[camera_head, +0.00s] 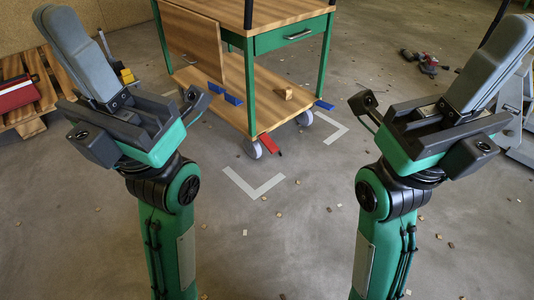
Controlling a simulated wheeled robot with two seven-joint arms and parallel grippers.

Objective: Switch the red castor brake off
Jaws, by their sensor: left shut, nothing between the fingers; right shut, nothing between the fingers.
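A wooden workbench trolley with a green frame (250,90) stands ahead of me on castors. The red castor brake pedal (268,144) sticks out at its near corner, beside a grey castor wheel (252,149). A blue pedal (325,105) shows at the right corner by another castor (304,118). My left gripper (75,50) is raised at the left, its grey fingers together and empty. My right gripper (495,60) is raised at the right, also shut and empty. Both are well apart from the red pedal.
White corner marks (254,187) are on the floor in front of the trolley. A pallet (35,90) with a red case (16,94) is at the left. Small wood scraps dot the otherwise open floor.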

